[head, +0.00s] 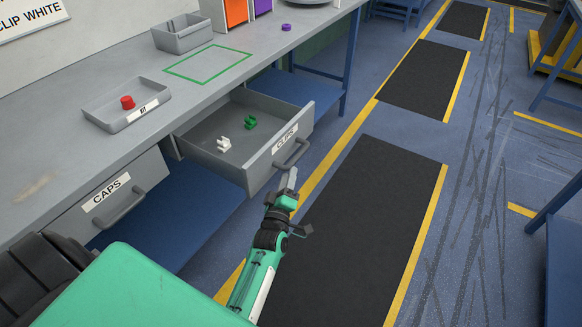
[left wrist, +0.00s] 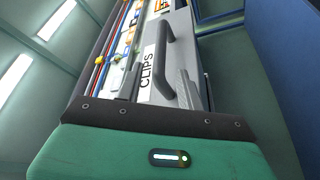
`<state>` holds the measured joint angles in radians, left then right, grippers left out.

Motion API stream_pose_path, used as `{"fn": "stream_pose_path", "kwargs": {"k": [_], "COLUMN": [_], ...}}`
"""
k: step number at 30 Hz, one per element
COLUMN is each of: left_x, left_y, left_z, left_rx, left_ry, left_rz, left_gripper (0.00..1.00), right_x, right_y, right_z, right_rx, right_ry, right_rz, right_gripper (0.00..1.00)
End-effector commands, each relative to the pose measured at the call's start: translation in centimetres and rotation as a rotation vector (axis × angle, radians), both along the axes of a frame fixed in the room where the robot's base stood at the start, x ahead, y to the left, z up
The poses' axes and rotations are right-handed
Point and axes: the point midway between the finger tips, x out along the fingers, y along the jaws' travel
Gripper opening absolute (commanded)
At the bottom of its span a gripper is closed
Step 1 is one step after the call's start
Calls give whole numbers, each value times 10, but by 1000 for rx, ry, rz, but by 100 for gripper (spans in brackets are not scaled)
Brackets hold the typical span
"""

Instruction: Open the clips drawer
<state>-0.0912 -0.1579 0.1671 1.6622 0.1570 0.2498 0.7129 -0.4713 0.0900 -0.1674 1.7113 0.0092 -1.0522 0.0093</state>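The clips drawer (head: 263,170) under the bench stands pulled out, with its inside showing. A white clip (head: 223,145) and a green clip (head: 250,122) lie in it. Its front carries a CLIPS label and a grey bar handle (head: 291,153); the handle also shows in the left wrist view (left wrist: 167,48). My left gripper (head: 291,178) is at the handle's near side, just in front of the drawer front. In the left wrist view its fingers stand apart, with the handle's end between them. I cannot tell whether they touch it. My right gripper is out of view.
The CAPS drawer (head: 113,198) is shut on the left. On the bench (head: 110,67) are a grey tray (head: 140,113) with a red piece, a grey bin (head: 183,38) and a purple ring (head: 286,27). Dark mats (head: 350,220) lie on open floor to the right.

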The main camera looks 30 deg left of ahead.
Motion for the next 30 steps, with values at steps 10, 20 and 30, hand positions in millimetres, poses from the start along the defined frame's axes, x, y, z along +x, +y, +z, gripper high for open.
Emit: {"fn": "stream_pose_path", "kwargs": {"k": [10,20,30], "left_x": [-58,-75,-75], "left_y": [-15,-20,-20], "left_z": [-14,-17,-17], "left_rx": [-2,-1,-1], "left_ry": [0,-1,-1], "left_rz": [0,1,1], "left_gripper": [38,38,38], "right_x": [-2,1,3], "right_y": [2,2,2], "right_z": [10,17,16], "right_rx": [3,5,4], "right_ry": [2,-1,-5], "right_rz": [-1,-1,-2], "right_gripper": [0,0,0]}}
